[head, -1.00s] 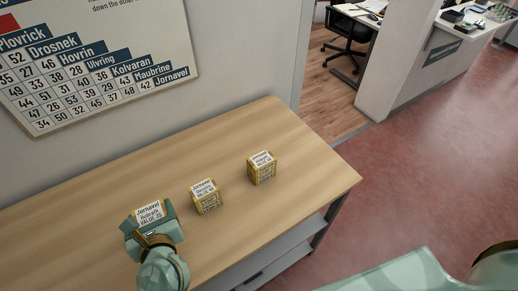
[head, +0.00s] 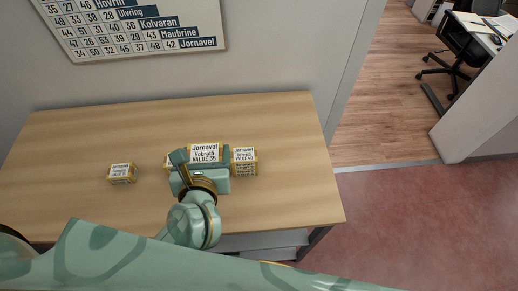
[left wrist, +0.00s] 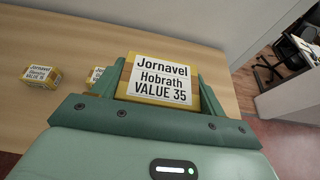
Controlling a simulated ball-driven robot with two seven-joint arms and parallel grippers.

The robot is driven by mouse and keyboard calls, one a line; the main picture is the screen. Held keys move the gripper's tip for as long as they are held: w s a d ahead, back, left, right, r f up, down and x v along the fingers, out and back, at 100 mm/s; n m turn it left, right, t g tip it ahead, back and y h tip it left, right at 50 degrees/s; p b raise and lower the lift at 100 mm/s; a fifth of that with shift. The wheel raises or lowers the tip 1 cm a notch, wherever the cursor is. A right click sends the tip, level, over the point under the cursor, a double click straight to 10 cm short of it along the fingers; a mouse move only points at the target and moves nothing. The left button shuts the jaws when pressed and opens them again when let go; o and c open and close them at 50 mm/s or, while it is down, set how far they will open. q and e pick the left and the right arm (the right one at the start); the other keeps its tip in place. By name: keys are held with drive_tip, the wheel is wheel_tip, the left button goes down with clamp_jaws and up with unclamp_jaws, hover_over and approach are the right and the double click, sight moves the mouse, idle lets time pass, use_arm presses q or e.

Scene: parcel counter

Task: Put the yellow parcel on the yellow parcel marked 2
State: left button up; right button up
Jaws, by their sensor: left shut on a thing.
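My left gripper (head: 203,172) is shut on a yellow parcel (head: 205,153), whose white top label reads "Jornavel Hobrath VALUE 35". The left wrist view shows this parcel (left wrist: 160,80) between the fingers (left wrist: 155,100). In the head view, a second yellow parcel (head: 244,157) stands on the counter just right of the gripper; its label seems to read "VALUE 48". A third (head: 168,160) is mostly hidden behind the gripper, and another (head: 122,174) stands further left. I can make out no mark 2 on any of them. My right gripper is not in view.
The wooden counter (head: 285,185) is bare at its right end and back. A wall with a number chart (head: 130,30) is behind it. My own arm crosses the bottom of the head view. An office chair (head: 455,62) is far off at right.

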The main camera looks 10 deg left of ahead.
use_arm(q)
drive_tip(key=w+d+f+b, duration=0.3)
drive_tip(key=w+f+b, duration=0.1)
drive_tip(key=w, duration=0.3)
drive_tip(key=b, duration=0.4)
hover_over(244, 154)
drive_tip(key=s, duration=0.1)
drive_tip(key=f, duration=0.4)
drive_tip(key=shift+s+a+f, duration=0.15)
drive_tip(key=shift+a+f, duration=0.05)
drive_tip(key=shift+f, duration=0.15)
drive_tip(key=shift+w+d+f+b, duration=0.1)
drive_tip(key=shift+w+f+b, duration=0.1)
drive_tip(key=shift+w+b, duration=0.15)
drive_tip(key=f+b, duration=0.3)
drive_tip(key=f, duration=0.1)
drive_tip(key=shift+w+d+b, duration=0.15)
drive_tip(key=shift+w+b, duration=0.15)
drive_tip(key=shift+r, duration=0.15)
drive_tip(key=shift+f, duration=0.2)
drive_tip(key=o, duration=1)
drive_tip(key=shift+o, duration=0.2)
